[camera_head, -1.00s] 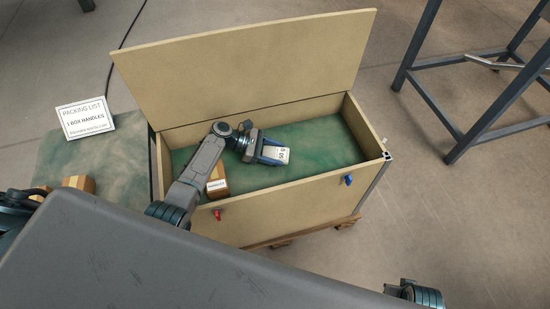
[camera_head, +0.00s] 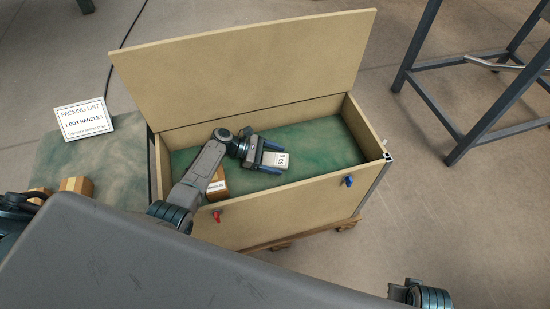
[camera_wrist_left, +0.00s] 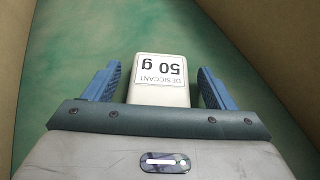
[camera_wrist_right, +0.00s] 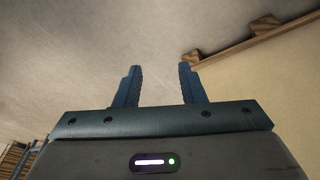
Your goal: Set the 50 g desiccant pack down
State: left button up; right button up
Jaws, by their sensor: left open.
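The 50 g desiccant pack (camera_head: 276,160) is a small white block with a printed label, inside the open wooden box (camera_head: 285,202) on its green floor. In the left wrist view the pack (camera_wrist_left: 159,82) lies between my left fingers with a gap on each side. My left gripper (camera_head: 273,160) is open around the pack, low inside the box. It also shows in the left wrist view (camera_wrist_left: 158,88). My right gripper (camera_wrist_right: 160,86) is open and empty, and its wrist view shows floor and the box's outer side.
A labelled carton (camera_head: 217,187) stands in the box's near left corner. The lid (camera_head: 245,68) is raised at the back. A packing list sign (camera_head: 85,119) and cartons (camera_head: 76,186) are on the green surface at left. The box's right part is clear.

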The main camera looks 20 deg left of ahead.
pick_arm(q)
jog(key=v, duration=0.7)
jog(key=shift+a, duration=0.25)
